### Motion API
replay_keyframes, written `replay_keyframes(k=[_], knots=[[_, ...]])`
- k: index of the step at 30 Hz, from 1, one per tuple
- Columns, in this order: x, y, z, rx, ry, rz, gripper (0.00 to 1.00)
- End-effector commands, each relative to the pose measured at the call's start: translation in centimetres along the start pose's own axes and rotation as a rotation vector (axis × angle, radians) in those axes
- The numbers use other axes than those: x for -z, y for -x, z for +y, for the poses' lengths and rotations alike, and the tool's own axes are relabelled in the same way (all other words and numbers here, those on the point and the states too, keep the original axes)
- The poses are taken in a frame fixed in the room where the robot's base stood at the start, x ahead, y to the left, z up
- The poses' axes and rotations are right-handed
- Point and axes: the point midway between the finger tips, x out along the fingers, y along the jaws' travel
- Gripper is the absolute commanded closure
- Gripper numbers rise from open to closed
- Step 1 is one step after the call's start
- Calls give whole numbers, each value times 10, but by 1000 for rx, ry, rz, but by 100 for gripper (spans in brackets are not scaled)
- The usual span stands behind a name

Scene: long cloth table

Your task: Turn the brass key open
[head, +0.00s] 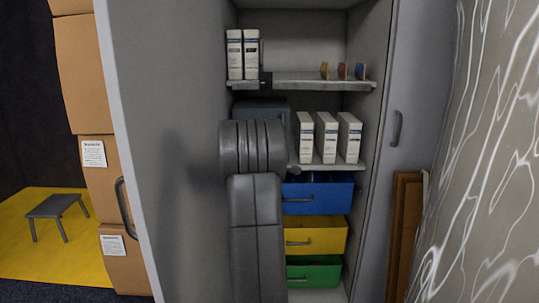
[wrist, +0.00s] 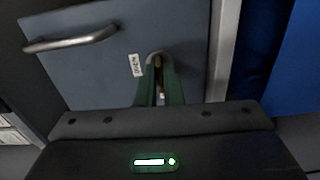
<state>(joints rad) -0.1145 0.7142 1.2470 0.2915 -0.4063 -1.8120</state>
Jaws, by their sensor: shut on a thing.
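In the wrist view, the brass key (wrist: 158,66) shows as a thin brownish strip between the green fingertips of my gripper (wrist: 158,82). The gripper is shut on it, close against a blue-grey metal front (wrist: 95,75). A small white label (wrist: 135,65) that seems to read OPEN sits just left of the fingers. The fingers hide most of the key, so its turn angle cannot be told. In the head view, the blue-grey box (head: 262,107) stands on the middle shelf, partly behind my arm. The key is hidden there.
A metal handle (wrist: 70,40) crosses the front at upper left in the wrist view. White boxes (head: 326,137) stand right of my arm on the shelf. Blue (head: 325,200), yellow (head: 325,237) and green drawers (head: 320,273) are below. Open cabinet doors (head: 170,150) flank the space.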

Motion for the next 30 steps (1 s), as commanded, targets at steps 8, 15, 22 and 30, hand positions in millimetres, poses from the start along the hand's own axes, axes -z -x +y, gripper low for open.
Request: replay_keyframes(k=[8,15,22,30], knots=[[0,0,0,1,-148,-1,100],[0,0,-1,1,-365,-1,100],[0,0,-2,1,-585,-1,100],[0,0,-2,0,-842,-1,100]])
